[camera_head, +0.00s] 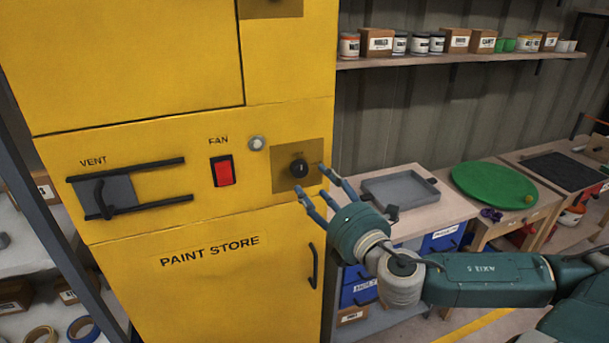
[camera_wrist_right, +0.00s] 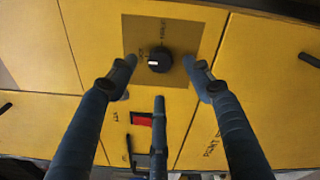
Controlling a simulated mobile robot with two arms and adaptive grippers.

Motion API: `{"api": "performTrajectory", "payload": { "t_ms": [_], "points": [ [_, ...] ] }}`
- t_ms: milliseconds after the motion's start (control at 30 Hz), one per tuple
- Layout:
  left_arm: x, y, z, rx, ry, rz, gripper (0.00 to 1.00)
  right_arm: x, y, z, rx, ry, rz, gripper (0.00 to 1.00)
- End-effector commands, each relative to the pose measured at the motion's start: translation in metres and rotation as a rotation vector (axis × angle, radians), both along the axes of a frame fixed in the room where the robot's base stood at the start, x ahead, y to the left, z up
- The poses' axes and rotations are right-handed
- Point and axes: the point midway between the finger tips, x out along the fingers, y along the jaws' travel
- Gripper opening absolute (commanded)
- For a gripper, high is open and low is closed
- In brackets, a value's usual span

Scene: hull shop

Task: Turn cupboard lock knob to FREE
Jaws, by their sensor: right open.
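The lock knob (camera_head: 299,168) is a small round black knob on a brownish square plate (camera_head: 283,180) on the yellow paint store cupboard (camera_head: 150,285). In the right wrist view the knob (camera_wrist_right: 159,60) shows a white mark on its face, and the lettering around it is too small to read surely. My right gripper (camera_head: 313,182) is open just in front of the plate. In the wrist view its fingers (camera_wrist_right: 160,75) stand either side of the knob, apart from it, with a third finger below. My left gripper is not in view.
Left of the plate are a round light button (camera_head: 257,143), a red FAN switch (camera_head: 224,171) and a VENT slider with black rails (camera_head: 105,190). A black door handle (camera_head: 313,266) is below. Benches with a grey tray (camera_head: 400,191) and green disc (camera_head: 493,186) stand right.

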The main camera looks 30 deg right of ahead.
Motion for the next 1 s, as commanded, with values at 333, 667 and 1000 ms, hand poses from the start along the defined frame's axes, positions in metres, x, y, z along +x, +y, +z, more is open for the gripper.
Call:
{"api": "performTrajectory", "payload": {
  "t_ms": [333,667,1000],
  "points": [
    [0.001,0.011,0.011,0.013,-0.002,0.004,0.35,0.044,-0.005,0.004,0.004,-0.005,0.001,0.50],
    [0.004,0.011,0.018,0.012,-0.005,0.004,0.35,0.068,-0.009,0.001,0.002,-0.001,0.003,0.50],
    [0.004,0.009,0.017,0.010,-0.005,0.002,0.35,0.069,-0.009,0.000,0.002,0.000,0.004,0.34]
  ]
}}
